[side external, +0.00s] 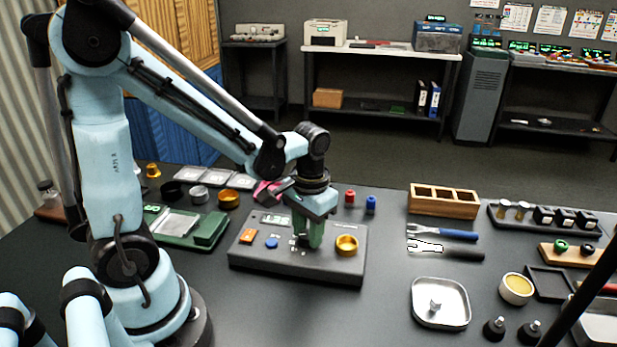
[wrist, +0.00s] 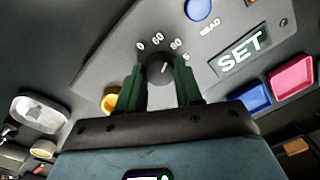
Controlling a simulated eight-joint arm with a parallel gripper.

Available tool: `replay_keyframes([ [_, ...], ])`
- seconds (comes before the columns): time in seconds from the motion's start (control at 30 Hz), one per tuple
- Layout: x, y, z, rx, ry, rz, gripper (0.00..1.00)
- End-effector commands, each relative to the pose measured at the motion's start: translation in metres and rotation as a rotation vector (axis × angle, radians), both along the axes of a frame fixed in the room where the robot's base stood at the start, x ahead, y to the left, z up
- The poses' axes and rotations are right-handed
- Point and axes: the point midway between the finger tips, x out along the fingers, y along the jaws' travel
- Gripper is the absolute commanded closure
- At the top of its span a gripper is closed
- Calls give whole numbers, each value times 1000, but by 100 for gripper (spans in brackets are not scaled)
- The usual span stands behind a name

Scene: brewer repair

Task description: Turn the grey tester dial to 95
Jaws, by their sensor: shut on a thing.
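The grey tester (side external: 330,268) is a flat box on the table. Its dark round dial (wrist: 160,68) sits between the two green fingers of my gripper (wrist: 160,85), which are shut on it. A pale pointer mark shows on the dial, but its exact reading is hard to tell. White numbers curve along the dial's far side. The tester's display (wrist: 242,52) reads SET in the wrist view. In the side view my gripper (side external: 308,240) points down onto the tester, and its fingers hide the dial.
The tester also carries a blue button (side external: 271,243), an orange switch (side external: 248,236) and a brass cup (side external: 347,245). A green device (side external: 205,232) stands to the left. A metal tray (side external: 420,312) and a wooden box (side external: 443,209) are to the right.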

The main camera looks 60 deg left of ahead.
Motion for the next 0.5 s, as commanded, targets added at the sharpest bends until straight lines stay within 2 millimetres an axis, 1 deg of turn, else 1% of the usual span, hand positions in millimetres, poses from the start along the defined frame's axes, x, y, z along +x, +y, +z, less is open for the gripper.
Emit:
replay_keyframes([
  [0.5, -1, -1, 0, 1, -2, -490, 96],
])
